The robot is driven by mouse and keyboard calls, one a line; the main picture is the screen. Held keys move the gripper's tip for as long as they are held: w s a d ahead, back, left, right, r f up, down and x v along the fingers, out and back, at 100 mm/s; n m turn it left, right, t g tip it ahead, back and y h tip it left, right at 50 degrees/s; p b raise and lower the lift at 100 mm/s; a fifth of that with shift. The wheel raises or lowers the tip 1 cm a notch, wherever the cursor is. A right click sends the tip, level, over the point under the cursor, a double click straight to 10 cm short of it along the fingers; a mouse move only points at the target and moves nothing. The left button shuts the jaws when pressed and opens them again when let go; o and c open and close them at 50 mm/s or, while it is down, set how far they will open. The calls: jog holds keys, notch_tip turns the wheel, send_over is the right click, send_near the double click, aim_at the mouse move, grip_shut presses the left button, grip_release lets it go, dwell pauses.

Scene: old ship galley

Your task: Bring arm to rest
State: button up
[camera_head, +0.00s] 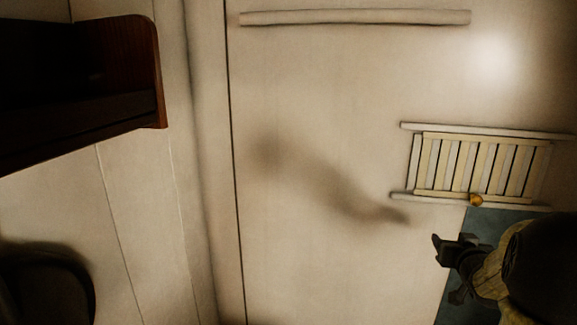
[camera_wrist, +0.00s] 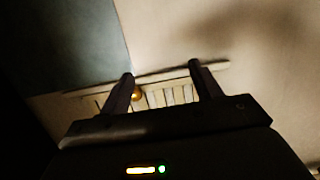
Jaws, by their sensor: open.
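My gripper (camera_head: 442,250) shows at the lower right of the head view, at the end of my arm, which comes in from the right edge. In the wrist view my gripper (camera_wrist: 163,76) has its two fingers well apart, with nothing between them. It is open and empty, in front of a pale wall. A shadow of the arm lies on the wall to its left.
A slatted vent or shutter (camera_head: 480,165) is on the wall above my gripper, with a small round brass-coloured knob (camera_head: 476,200) at its lower edge. A blue-grey panel (camera_head: 486,222) lies behind my arm. A dark wooden shelf (camera_head: 140,70) juts in at upper left.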

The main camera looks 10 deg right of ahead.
jog(key=s+a+f+n+g+y, duration=0.1)
jog(key=s+a+f+g+y, duration=0.15)
jog(key=a+f, duration=0.5)
jog(key=s+a+f+n+g+y, duration=0.1)
jog(key=s+a+f+g, duration=0.2)
jog(key=a, duration=0.8)
jog(key=s+a+f+n+g+y, duration=0.1)
jog(key=s+a+f+g, duration=0.2)
jog(key=s+a, duration=0.3)
jog(key=s+a+f+n+g+y+b, duration=0.1)
jog(key=s+a+f+g, duration=0.2)
jog(key=s+a+f, duration=0.1)
jog(key=s+a, duration=0.1)
jog(key=a, duration=0.1)
jog(key=shift+s+a+f, duration=0.3)
jog(key=shift+s+a, duration=0.05)
jog(key=shift+s, duration=0.05)
